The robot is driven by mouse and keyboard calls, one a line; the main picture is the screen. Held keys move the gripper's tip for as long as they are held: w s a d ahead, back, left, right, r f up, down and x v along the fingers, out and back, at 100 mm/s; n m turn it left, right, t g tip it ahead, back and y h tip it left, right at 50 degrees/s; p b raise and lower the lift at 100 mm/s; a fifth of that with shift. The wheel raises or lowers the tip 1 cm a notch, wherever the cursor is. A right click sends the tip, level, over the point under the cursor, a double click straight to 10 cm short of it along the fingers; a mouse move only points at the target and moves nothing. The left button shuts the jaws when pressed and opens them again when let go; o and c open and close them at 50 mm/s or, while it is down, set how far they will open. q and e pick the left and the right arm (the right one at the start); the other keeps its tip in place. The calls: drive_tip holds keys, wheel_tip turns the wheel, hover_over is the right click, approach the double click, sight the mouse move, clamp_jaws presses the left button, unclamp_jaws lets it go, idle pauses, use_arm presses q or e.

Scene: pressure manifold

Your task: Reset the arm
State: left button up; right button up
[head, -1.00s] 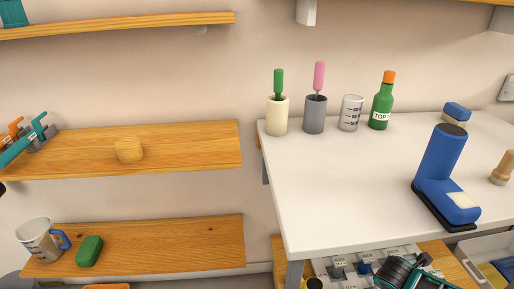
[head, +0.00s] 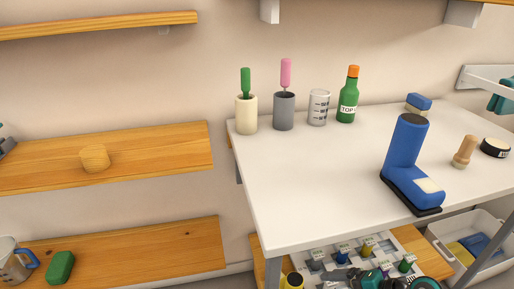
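Neither of my grippers can be made out in the head view. A dark and teal shape (head: 372,280) is cut off by the bottom edge of the picture, in front of the shelf under the white table. I cannot tell whether it is part of my arm or a loose thing. No fingertips show there.
The white table (head: 300,190) carries a blue boot-shaped thing (head: 404,150), a wooden peg (head: 464,152), a green bottle (head: 348,100), a beaker and two holders. A light panel with coloured knobs (head: 343,258) lies below. Wooden shelves (head: 150,155) are at left. The table's front left is clear.

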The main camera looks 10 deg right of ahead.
wheel_tip(320, 180, up, 6)
drive_tip(key=w+d+m+t+h, duration=0.1)
drive_tip(key=d+m+t, duration=0.1)
drive_tip(key=m+t, duration=0.35)
drive_tip(key=s+d+f+m+g+h, duration=0.3)
drive_tip(key=s+d+m+h, duration=0.2)
drive_tip(key=s+m, duration=0.15)
drive_tip(key=w+a+m+t+y, duration=0.15)
drive_tip(key=a+m, duration=0.65)
drive_tip(key=a, duration=0.8)
use_arm(q)
wheel_tip(320, 180, down, 9)
drive_tip(key=b, duration=1.1)
use_arm(e)
wheel_tip(320, 180, down, 9)
use_arm(q)
wheel_tip(320, 180, up, 13)
drive_tip(key=s+a+p, duration=0.1)
drive_tip(key=a+p, duration=0.1)
drive_tip(key=p, duration=1.7)
drive_tip(key=shift+s+a+r+y+p, duration=0.2)
drive_tip(key=shift+a+y+p, duration=0.1)
drive_tip(key=shift+a+y, duration=0.1)
use_arm(e)
wheel_tip(320, 180, up, 13)
drive_tip(key=s+d+m+h, duration=0.1)
drive_tip(key=s+d, duration=0.1)
drive_tip(key=d, duration=0.1)
drive_tip(key=shift+r+t, duration=0.15)
drive_tip(key=shift+t, duration=0.25)
